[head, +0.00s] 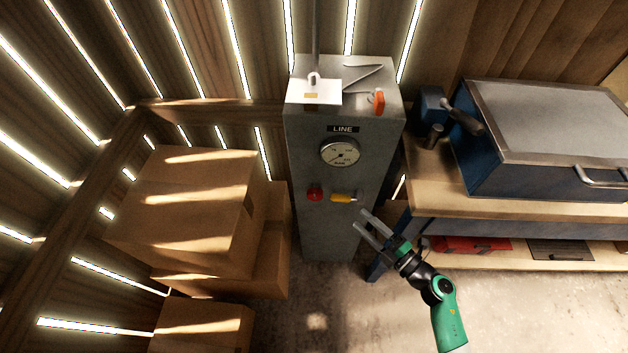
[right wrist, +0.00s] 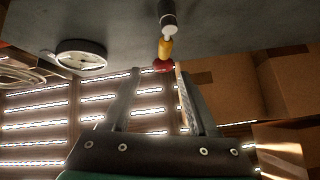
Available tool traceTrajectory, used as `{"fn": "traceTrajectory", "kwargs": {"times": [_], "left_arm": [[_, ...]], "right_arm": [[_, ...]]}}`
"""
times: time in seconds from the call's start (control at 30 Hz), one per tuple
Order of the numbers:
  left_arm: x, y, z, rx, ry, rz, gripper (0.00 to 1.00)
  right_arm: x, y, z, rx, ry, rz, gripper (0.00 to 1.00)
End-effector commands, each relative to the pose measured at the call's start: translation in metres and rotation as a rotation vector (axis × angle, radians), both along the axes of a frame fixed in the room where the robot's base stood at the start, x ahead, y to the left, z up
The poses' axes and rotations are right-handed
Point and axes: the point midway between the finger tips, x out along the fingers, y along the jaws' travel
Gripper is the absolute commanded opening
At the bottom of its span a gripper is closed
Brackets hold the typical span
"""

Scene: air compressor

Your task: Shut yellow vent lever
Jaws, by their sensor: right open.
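The yellow vent lever (head: 343,198) sits on the front of the grey cabinet (head: 325,235), roughly horizontal, just right of a red knob (head: 315,194) and below the gauge (head: 341,153). My right gripper (head: 359,219) is open and empty, just below and right of the lever, apart from it. In the right wrist view, the yellow lever (right wrist: 165,47) shows beyond the fingertips, between them and toward the right finger. The red knob (right wrist: 162,66) is behind it, partly covered. The gauge (right wrist: 81,57) is at left there. My left gripper is not in view.
An orange-handled lever (head: 379,100) and a white sheet (head: 315,91) are on the cabinet top. Cardboard boxes (head: 190,205) are stacked at left. A workbench (head: 500,207) with a blue machine (head: 545,140) stands at right. The floor in front of the cabinet is clear.

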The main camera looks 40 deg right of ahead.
Motion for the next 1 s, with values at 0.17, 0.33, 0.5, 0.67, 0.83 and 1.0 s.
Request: {"fn": "traceTrajectory", "kwargs": {"times": [0.17,0.33,0.5,0.67,0.83,1.0], "left_arm": [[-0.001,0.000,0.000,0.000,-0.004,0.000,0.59],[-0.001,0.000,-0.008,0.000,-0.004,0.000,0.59],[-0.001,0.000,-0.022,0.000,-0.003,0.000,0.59],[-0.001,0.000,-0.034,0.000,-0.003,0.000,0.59],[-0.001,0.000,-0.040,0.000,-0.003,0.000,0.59],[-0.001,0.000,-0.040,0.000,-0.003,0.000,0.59]], "right_arm": [[-0.002,0.000,-0.004,0.004,0.010,-0.005,0.59],[0.017,0.001,-0.005,0.001,0.006,-0.002,0.59],[0.055,0.003,-0.006,0.000,0.002,-0.001,0.59],[0.089,0.005,-0.006,0.001,0.003,-0.002,0.59],[0.110,0.005,-0.005,0.003,0.004,-0.004,0.59],[0.114,0.005,-0.003,0.004,0.006,-0.007,0.59]]}}
